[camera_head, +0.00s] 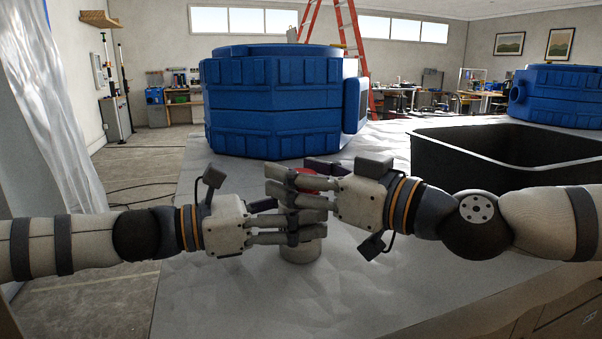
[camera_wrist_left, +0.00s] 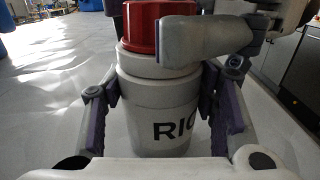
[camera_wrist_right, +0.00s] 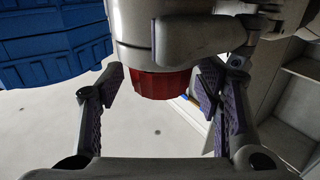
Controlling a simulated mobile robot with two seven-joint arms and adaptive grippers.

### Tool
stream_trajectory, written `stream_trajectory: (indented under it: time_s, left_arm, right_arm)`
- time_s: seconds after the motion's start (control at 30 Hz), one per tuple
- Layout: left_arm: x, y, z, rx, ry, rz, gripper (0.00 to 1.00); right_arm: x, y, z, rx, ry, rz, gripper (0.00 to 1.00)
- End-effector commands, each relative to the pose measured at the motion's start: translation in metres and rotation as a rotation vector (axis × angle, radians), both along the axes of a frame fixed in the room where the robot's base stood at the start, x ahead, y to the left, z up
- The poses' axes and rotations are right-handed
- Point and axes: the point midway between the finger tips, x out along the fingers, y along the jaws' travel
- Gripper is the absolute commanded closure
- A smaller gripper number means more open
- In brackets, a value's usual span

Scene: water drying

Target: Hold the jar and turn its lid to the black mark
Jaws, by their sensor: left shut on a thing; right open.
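The pale jar (camera_head: 301,250) stands upright on the grey table, with a red lid (camera_head: 308,183) on top. In the left wrist view the jar (camera_wrist_left: 160,120) shows dark letters reading "RIC", and the red lid (camera_wrist_left: 143,28) shows above. My left gripper (camera_head: 303,228) is shut on the jar body. My right gripper (camera_head: 290,186) is open at lid height, its fingers on either side of the lid. In the right wrist view, which is upside down, the lid (camera_wrist_right: 163,83) lies between its fingers with gaps visible. I cannot make out the black mark.
A large blue container (camera_head: 272,105) stands behind the jar. A black open bin (camera_head: 450,150) is at the right, with another blue container (camera_head: 560,97) beyond it. The table (camera_head: 250,305) in front of the jar is clear.

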Motion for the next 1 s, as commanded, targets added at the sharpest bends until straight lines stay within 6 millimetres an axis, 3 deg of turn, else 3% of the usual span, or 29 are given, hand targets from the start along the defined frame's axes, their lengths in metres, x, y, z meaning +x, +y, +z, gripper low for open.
stream_trajectory:
  time_s: [0.07,0.27,0.3,0.67,1.0]
  left_arm:
    - [0.0001,0.0001,0.0001,0.0,0.0,0.0,0.9]
    - [0.0001,0.0,0.0001,0.0,-0.001,0.0,0.9]
    - [0.0,0.0,0.0001,0.0,-0.001,0.0,0.9]
    - [-0.0003,-0.0002,0.0001,0.0,-0.001,-0.001,0.9]
    - [-0.001,-0.0012,0.0,0.0,-0.001,-0.003,0.9]
  right_arm:
    - [-0.0001,-0.0002,0.0002,0.0,0.0,0.0,0.43]
    - [-0.0002,-0.0004,0.0003,0.0,0.0,0.0,0.89]
    - [-0.0001,-0.0004,0.0003,0.0,0.0,0.0,0.9]
    - [-0.0022,0.0039,0.0019,0.002,-0.001,-0.05,0.9]
    - [-0.003,0.0052,0.0012,-0.005,-0.002,-0.312,0.91]
